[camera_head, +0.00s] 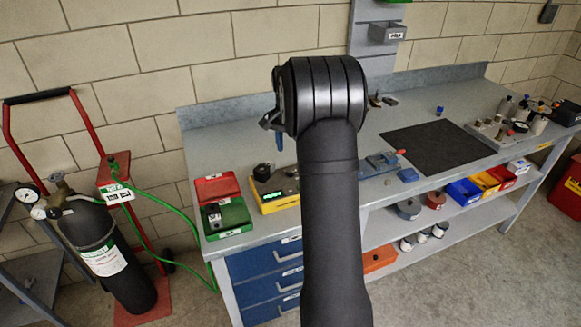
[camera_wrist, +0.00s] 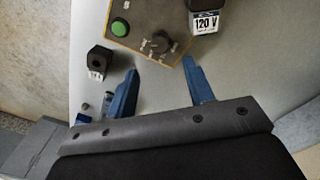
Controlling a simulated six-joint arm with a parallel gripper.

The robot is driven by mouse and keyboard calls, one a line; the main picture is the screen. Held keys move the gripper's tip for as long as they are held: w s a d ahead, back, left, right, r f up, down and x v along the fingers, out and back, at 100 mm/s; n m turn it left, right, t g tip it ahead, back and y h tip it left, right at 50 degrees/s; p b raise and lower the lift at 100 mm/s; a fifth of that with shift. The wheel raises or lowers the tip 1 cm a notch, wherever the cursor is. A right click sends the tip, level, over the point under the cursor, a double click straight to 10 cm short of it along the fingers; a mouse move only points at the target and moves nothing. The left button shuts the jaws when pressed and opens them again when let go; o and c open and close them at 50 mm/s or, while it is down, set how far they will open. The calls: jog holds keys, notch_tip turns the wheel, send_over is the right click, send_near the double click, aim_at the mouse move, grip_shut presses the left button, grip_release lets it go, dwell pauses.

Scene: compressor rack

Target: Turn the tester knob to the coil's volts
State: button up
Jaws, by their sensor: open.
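The tester (camera_wrist: 140,12), a box with a tan face and yellow edge, is at the top of the wrist view, cut off by the frame. It bears a green button (camera_wrist: 120,27) and a dark knob (camera_wrist: 160,42) with small labels I cannot read. My gripper (camera_wrist: 160,65) is open and empty, its blue fingers on either side below the knob and not touching it. A dark block with a "120 V" label (camera_wrist: 205,22) is by the tester's right edge; it may be the coil. In the head view the tester (camera_head: 278,204) is partly hidden by my arm.
A black block with a round hole (camera_wrist: 99,60) lies left of the fingers. A red and green case (camera_head: 228,222) stands left of the tester. A dark mat (camera_head: 436,146) and several fittings lie right. A gas cylinder (camera_head: 108,262) stands left of the bench.

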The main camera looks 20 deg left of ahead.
notch_tip(320, 180, down, 8)
jog(key=shift+d+f, duration=0.1)
jog(key=shift+d, duration=0.05)
jog(key=shift+c, duration=0.2)
jog(key=c, duration=0.9)
